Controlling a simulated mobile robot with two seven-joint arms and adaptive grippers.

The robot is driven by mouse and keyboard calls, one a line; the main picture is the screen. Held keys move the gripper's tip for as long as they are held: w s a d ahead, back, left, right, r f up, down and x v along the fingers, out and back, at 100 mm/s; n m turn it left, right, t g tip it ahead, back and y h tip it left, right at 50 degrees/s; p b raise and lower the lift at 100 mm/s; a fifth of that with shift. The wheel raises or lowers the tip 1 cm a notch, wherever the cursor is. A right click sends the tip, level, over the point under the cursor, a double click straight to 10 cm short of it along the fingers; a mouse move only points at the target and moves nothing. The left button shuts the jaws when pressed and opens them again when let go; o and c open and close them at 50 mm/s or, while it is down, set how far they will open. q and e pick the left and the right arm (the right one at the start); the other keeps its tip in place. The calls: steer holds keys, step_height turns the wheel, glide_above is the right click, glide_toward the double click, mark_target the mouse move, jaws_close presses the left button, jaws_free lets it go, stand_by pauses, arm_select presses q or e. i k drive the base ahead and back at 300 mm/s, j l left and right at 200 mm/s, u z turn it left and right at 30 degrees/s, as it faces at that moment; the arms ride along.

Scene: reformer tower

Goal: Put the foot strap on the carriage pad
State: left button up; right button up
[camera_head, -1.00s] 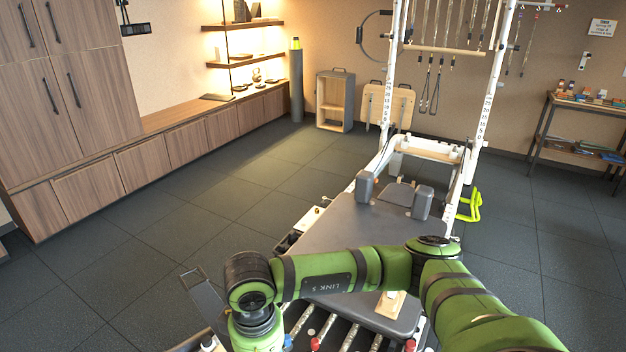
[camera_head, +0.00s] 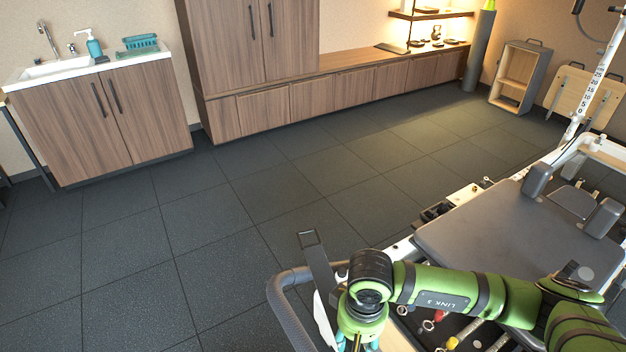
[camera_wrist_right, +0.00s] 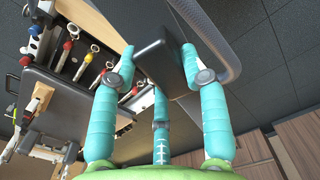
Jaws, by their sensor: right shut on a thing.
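The foot strap, a dark band with a squared loop at its upper end (camera_head: 314,262), is held up to the left of my right wrist in the head view. In the right wrist view it is a black piece (camera_wrist_right: 160,50) between the teal fingers of my right gripper (camera_wrist_right: 158,72), which is shut on it. In the head view my wrist hides most of that gripper. The grey carriage pad (camera_head: 500,235) lies to the right, beyond my right forearm, apart from the strap. My left gripper is in neither view.
Two upright shoulder blocks (camera_head: 603,218) stand at the pad's far end. A curved grey bar (camera_head: 285,305) is close to the strap. Springs with coloured ends (camera_head: 440,320) lie below my forearm. Open dark floor (camera_head: 200,235) spreads to the left.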

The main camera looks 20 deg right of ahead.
mark_target(553, 237)
steer(key=i+j+u, duration=0.2)
steer(key=i+j, duration=1)
steer(key=i+j+z, duration=0.1)
steer(key=i, duration=0.35)
steer(key=i+j+z, duration=0.1)
steer(key=i, duration=0.35)
steer(key=i+j+z, duration=0.1)
steer(key=i, duration=0.35)
steer(key=i+l+z, duration=0.15)
steer(key=i+z, duration=1)
steer(key=i+j+z, duration=0.2)
steer(key=i+z, duration=0.15)
steer(key=i+l+z, duration=0.1)
steer(key=i+z, duration=0.25)
steer(key=i, duration=0.4)
steer(key=i+j+z, duration=0.15)
steer(key=i+z, duration=0.25)
steer(key=i, duration=0.3)
steer(key=i+z, duration=0.4)
steer(key=i+j+z, duration=0.1)
steer(key=i+z, duration=0.3)
steer(key=i+j+z, duration=0.25)
steer(key=i+z, duration=0.15)
steer(key=i, duration=0.15)
